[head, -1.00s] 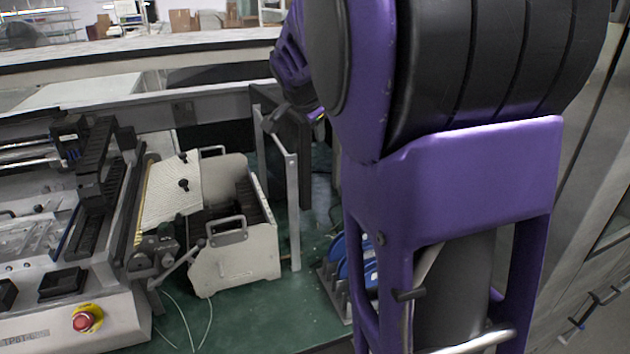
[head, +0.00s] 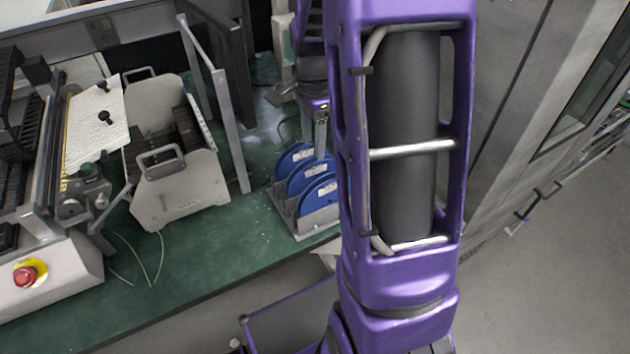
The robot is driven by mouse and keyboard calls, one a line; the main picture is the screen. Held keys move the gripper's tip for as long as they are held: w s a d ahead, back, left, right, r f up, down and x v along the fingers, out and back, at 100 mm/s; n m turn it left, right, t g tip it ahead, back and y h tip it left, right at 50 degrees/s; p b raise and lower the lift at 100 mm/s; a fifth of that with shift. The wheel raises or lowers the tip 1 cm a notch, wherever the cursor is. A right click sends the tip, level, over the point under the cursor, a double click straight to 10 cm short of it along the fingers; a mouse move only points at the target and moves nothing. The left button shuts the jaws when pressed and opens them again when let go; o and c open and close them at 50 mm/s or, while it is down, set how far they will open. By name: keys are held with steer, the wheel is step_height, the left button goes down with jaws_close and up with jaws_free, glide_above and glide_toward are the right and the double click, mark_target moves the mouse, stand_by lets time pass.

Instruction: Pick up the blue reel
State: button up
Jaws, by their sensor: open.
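Three blue reels stand upright, one behind another, in a grey rack on the green bench: the front reel (head: 318,198), the middle reel (head: 300,178) and the back reel (head: 290,160). Each carries a white label. The rack (head: 318,222) is at the bench's right end. My gripper (head: 320,142) is just above and behind the reels, pointing down, open and partly hidden by my purple arm. The arm also covers the right edges of the reels. I cannot tell whether a finger touches a reel.
A beige box with handles (head: 180,190) stands left of the rack, with a metal frame (head: 228,130) between them. A machine with a red stop button (head: 27,273) is at far left. A grey cabinet (head: 510,110) rises at right.

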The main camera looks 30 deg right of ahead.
mark_target(314, 174)
steer(key=f, duration=0.5)
steer(key=f+b, duration=0.1)
steer(key=f, duration=0.5)
steer(key=shift+w+d+f, duration=0.1)
steer(key=shift+w+d, duration=0.1)
jaws_close()
